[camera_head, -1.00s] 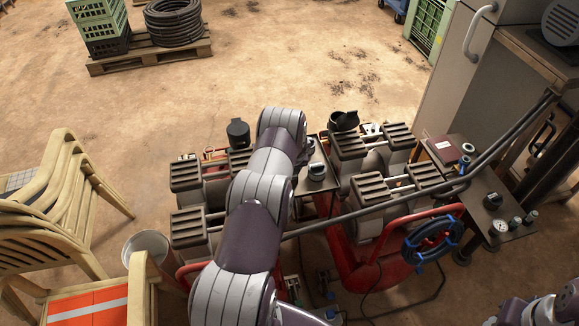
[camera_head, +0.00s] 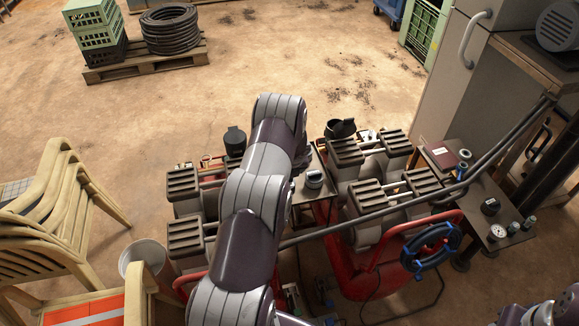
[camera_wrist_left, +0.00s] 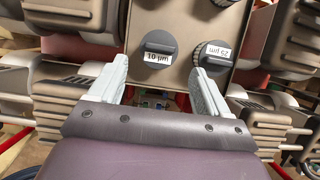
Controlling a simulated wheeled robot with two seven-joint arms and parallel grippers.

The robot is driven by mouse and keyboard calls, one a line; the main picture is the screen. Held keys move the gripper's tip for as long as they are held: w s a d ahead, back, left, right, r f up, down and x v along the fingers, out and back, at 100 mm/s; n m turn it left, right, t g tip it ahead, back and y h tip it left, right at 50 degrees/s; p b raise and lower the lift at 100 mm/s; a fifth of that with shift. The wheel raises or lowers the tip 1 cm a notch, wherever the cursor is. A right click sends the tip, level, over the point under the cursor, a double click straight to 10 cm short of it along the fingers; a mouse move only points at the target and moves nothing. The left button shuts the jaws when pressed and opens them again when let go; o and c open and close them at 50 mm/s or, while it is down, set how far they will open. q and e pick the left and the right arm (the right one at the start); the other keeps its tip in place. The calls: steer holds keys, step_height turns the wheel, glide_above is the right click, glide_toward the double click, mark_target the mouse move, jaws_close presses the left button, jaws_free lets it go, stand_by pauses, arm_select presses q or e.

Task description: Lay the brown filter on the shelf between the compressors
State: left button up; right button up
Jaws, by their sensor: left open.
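The shelf (camera_head: 304,194) between the compressors is a grey-brown plate, partly covered by my left arm in the head view. One cap (camera_wrist_left: 157,42) reads "10 µm"; the other, ridged and slightly browner cap (camera_wrist_left: 213,64) has an upside-down label that looks like "25 µm". I cannot tell surely which is the brown filter. One cap (camera_head: 314,180) shows in the head view. My left gripper (camera_wrist_left: 160,72) is open and empty, its fingers pointing toward the shelf.
Ribbed compressors stand left (camera_head: 184,184) and right (camera_head: 366,193) of the shelf. A dark rail (camera_head: 340,228) crosses in front. Stacked chairs (camera_head: 55,205) stand left.

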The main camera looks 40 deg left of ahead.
arm_select(q)
steer(key=s+d+r+n+h, duration=0.1)
steer(key=s+d+r+n, duration=0.2)
steer(key=d+r+n, duration=0.35)
steer(key=s+d+r+n, duration=0.4)
steer(key=d+r, duration=0.3)
steer(key=r, duration=0.2)
steer(key=s+d+r+n+g+h, duration=0.1)
steer(key=s+d+r+n, duration=0.5)
steer(key=s+d+n, duration=0.7)
steer(key=s+n+h, duration=0.1)
steer(key=s+n, duration=0.1)
steer(key=s, duration=0.2)
steer(key=shift+d+h, duration=0.15)
steer(key=shift+h, duration=0.15)
